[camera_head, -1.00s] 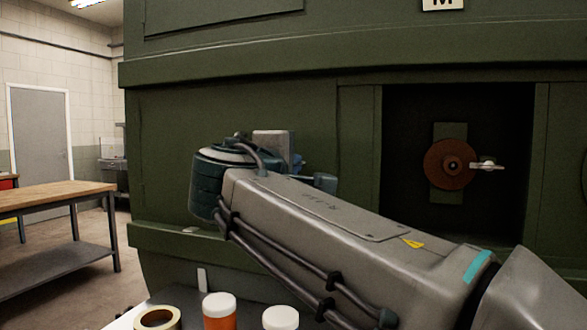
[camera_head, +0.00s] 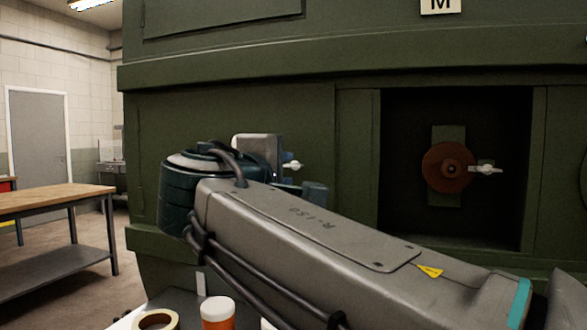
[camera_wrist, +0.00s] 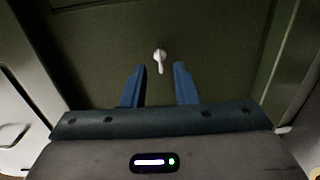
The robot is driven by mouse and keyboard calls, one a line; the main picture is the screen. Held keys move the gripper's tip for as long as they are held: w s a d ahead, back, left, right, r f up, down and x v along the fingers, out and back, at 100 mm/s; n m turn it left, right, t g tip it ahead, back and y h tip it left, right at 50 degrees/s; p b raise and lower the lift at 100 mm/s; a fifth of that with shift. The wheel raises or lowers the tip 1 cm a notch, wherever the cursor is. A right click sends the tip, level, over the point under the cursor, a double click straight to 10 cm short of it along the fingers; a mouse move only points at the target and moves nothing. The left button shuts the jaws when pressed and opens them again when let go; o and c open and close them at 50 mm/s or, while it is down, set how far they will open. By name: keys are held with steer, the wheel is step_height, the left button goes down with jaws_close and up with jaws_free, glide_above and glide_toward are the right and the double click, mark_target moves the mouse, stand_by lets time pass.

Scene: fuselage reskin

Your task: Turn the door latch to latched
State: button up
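A small pale latch lever (camera_wrist: 160,60) sits on the dark green panel in the wrist view, its handle pointing down in that picture. It also shows in the head view (camera_head: 292,166), just past my wrist. My gripper (camera_wrist: 160,68) is open, with its two blue fingers apart. In the wrist view the lever appears between and beyond the fingertips, with nothing held. Whether the fingers reach around the lever or stop short of it, I cannot tell. In the head view my wrist and arm hide most of the gripper.
A dark recess right of my arm holds a red-brown disc (camera_head: 448,167) with a pale handle (camera_head: 486,169). A tape roll (camera_head: 156,320) and an orange bottle with a white cap (camera_head: 217,313) stand low in front. A wooden-topped bench (camera_head: 50,197) is at left.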

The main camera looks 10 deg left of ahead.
steer(key=s, duration=0.9)
steer(key=shift+s+a, duration=0.4)
